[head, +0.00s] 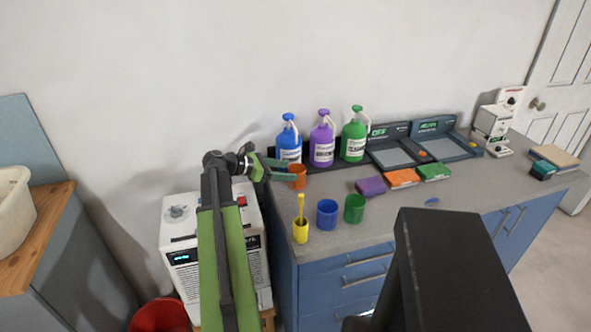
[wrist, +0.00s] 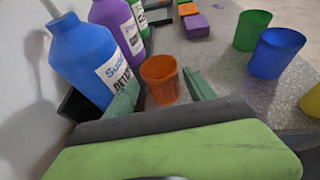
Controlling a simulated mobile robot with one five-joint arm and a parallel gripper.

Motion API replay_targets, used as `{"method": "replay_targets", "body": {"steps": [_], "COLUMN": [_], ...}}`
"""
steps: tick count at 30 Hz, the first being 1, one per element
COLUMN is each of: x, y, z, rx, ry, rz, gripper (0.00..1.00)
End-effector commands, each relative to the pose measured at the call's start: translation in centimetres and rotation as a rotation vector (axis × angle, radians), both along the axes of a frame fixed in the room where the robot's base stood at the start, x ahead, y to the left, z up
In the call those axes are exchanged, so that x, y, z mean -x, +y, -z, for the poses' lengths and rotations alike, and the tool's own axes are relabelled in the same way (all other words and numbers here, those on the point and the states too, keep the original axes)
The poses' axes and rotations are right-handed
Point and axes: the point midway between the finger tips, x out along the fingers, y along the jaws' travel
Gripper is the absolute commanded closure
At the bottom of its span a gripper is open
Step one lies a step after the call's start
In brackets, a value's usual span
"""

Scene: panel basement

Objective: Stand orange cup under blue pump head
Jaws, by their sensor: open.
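The orange cup (head: 297,175) stands upright on the grey counter, in front of the blue pump bottle (head: 289,145). In the wrist view the orange cup (wrist: 160,78) is just beyond and between the fingers, to the right of the blue bottle (wrist: 85,60). My gripper (head: 284,170) is open, its green fingers spread on either side of the cup; the wrist view shows the gripper (wrist: 163,95) too. Whether a finger touches the cup cannot be told. The blue pump head (head: 288,117) tops the bottle; its spout is whitish.
Purple (head: 322,140) and green (head: 354,135) pump bottles stand to the right of the blue one. A blue cup (head: 327,214), a green cup (head: 354,208) and a yellow cup (head: 300,231) holding a yellow stick stand nearer the front. A white machine (head: 181,235) stands left of the counter.

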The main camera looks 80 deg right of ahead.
Motion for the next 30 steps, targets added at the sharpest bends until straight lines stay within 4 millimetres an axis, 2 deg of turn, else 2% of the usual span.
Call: {"method": "replay_targets", "body": {"steps": [1, 3, 9, 26, 28, 30], "x": [-1.1, -2.4, -5.0, -5.5, -6.1, -8.3], "y": [0.6, 1.4, 3.0, 3.4, 3.5, 4.0], "z": [-1.1, -1.7, -2.7, -2.7, -2.7, -3.0], "rx": [-0.001, 0.0, 0.0, 0.0, 0.0, 0.0], "ry": [0.0, 0.0, 0.0, 0.0, 0.0, 0.0], "rz": [-0.004, -0.003, -0.001, 0.0, -0.01, -0.043], "gripper": [0.36, 0.36, 0.36, 0.36, 0.36, 0.36]}}
